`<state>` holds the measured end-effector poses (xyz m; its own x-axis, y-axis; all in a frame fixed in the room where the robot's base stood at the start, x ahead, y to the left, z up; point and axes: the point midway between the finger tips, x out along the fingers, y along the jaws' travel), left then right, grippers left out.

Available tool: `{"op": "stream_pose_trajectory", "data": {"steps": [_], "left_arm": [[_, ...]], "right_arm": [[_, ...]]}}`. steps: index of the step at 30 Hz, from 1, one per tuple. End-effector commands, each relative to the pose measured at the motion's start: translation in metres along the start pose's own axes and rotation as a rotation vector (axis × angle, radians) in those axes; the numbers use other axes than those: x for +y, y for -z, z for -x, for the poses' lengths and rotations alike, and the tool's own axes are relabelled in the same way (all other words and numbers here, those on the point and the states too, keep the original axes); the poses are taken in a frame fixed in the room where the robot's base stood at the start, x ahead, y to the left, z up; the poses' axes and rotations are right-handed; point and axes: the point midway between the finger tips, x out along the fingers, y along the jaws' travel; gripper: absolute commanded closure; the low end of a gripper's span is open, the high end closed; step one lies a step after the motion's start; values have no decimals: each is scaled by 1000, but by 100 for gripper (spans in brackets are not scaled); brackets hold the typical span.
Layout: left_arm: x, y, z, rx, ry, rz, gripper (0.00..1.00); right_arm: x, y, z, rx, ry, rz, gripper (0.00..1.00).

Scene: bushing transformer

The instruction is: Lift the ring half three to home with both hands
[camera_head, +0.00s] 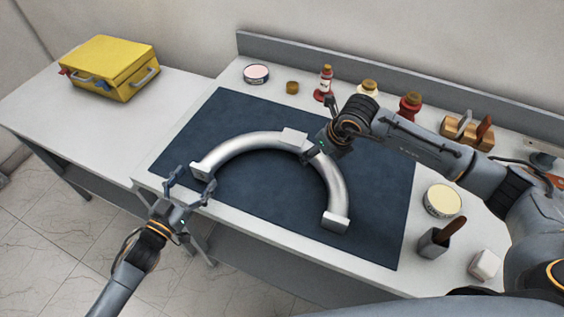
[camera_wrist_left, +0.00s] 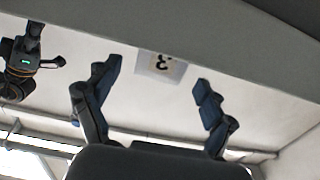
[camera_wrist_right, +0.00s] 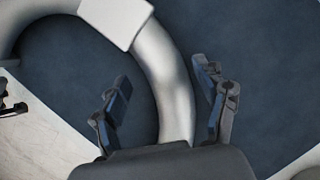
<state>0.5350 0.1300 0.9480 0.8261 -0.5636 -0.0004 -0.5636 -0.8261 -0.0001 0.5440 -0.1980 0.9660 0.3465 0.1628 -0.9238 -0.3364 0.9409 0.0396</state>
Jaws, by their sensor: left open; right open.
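The ring half (camera_head: 325,175) is a silver half-circle tube lying on a dark mat, with squared blocks at its ends and a block at mid-arc. My left gripper (camera_head: 191,182) is open and empty at the table's front edge, just short of the left end block. In the left wrist view a pale face marked 3 (camera_wrist_left: 161,66) shows between its spread fingers. My right gripper (camera_head: 319,133) is open over the arc, right of the mid block. In the right wrist view its fingers lie either side of the tube (camera_wrist_right: 170,85); contact cannot be told.
The dark mat (camera_head: 240,110) is otherwise clear. A yellow case (camera_head: 108,62) stands at the far left. A cream tin (camera_head: 443,200), a grey cup (camera_head: 434,243) and a white block (camera_head: 485,264) stand at right.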

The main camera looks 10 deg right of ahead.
Motion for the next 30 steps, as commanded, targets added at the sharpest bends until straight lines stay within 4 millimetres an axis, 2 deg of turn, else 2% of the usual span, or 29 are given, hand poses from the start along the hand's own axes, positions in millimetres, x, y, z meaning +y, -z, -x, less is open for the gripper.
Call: {"op": "stream_pose_trajectory", "data": {"steps": [6, 16, 17, 27, 29, 30], "left_arm": [[0, 0, -19, 1, 0, 1, 17], [0, 0, -21, 0, 0, 1, 17], [0, 0, -21, 0, 0, 1, 21], [0, 0, -21, 0, 0, 1, 90], [0, 0, -21, 0, 0, 1, 100], [0, 0, -21, 0, 0, 1, 100]], "right_arm": [[0, 0, -19, -1, 1, -1, 27], [0, 0, -21, -1, 0, 0, 27], [0, 0, -21, -1, 0, 0, 31], [0, 0, -21, -1, 1, 0, 100], [0, 0, -21, -1, 1, -1, 100], [0, 0, -21, -1, 1, -1, 100]]}}
